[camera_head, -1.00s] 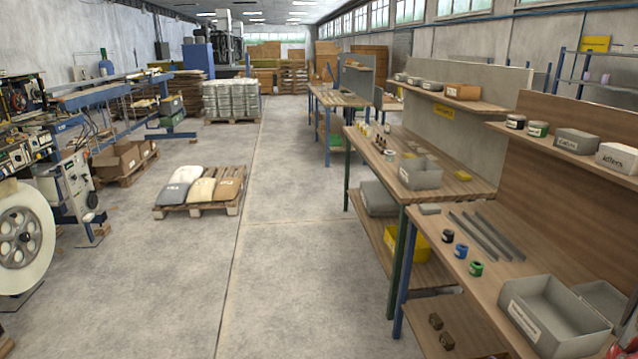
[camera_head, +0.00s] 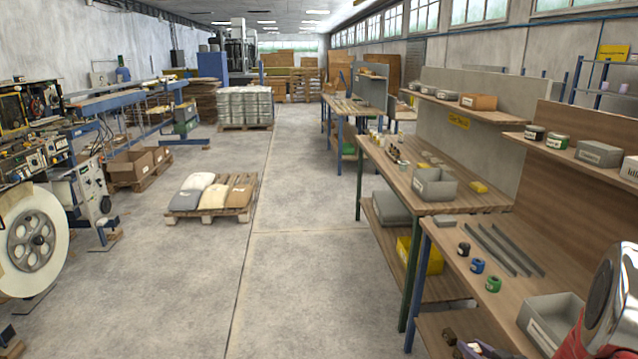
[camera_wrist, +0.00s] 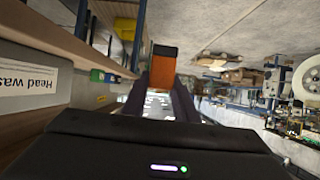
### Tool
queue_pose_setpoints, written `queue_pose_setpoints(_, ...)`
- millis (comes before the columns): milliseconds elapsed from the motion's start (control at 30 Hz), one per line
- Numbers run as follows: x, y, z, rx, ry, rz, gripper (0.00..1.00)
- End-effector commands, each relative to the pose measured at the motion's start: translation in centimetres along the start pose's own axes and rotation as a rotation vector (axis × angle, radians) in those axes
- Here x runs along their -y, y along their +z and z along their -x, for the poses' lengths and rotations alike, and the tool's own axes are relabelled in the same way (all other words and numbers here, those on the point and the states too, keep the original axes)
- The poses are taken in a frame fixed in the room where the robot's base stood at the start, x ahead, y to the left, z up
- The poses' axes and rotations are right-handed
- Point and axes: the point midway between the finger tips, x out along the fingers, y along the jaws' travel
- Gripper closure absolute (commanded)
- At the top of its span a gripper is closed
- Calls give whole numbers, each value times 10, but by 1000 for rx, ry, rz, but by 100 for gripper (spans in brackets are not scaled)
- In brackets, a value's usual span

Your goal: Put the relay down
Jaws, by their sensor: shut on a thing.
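My gripper (camera_wrist: 160,102) shows in the wrist view with dark purple fingers. It is shut on an orange block with a dark end, which I take to be the relay (camera_wrist: 162,72). The block sticks out beyond the fingertips, and its near part is hidden between them. In the head view, part of what looks like my gripper shows at the bottom edge, right of centre, below the near workbench top (camera_head: 495,292). The relay cannot be made out there.
The near workbench holds grey strips (camera_head: 498,248), small black, blue and green rolls, and a grey bin (camera_head: 552,312). A second bench with an open grey bin (camera_head: 434,186) stands beyond. A labelled grey box (camera_wrist: 30,80) is close at left in the wrist view. The aisle floor is open.

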Motion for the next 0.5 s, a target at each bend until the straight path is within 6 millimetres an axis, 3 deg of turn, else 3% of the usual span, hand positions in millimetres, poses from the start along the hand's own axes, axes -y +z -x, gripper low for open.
queue_pose_setpoints(500, 94, -69, -37, -3, 13, -7, 100)
